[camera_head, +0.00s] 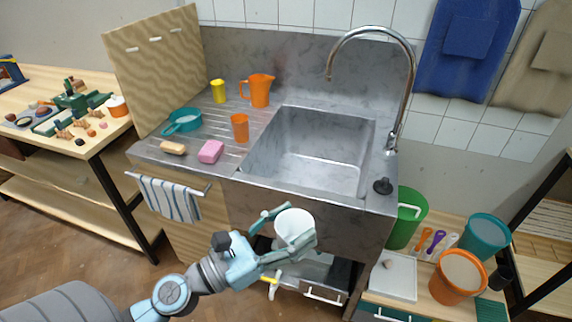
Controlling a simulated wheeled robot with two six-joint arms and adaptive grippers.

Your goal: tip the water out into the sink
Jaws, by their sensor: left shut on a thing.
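My left gripper (283,232) is shut on a white cup (294,226). The cup is in front of the sink unit, lower than the counter top and outside the basin. It looks roughly upright; whether water is in it I cannot tell. The grey metal sink (310,148) is set into the counter behind and above the cup, and its basin looks empty. A tall curved tap (404,95) stands at its back right. My right gripper is not in view.
The drainboard left of the sink holds an orange jug (259,90), an orange cup (240,128), a yellow cup (218,91), a teal pan (183,121) and a pink sponge (210,152). A black plug (383,186) lies at the right front. Buckets (459,276) stand lower right.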

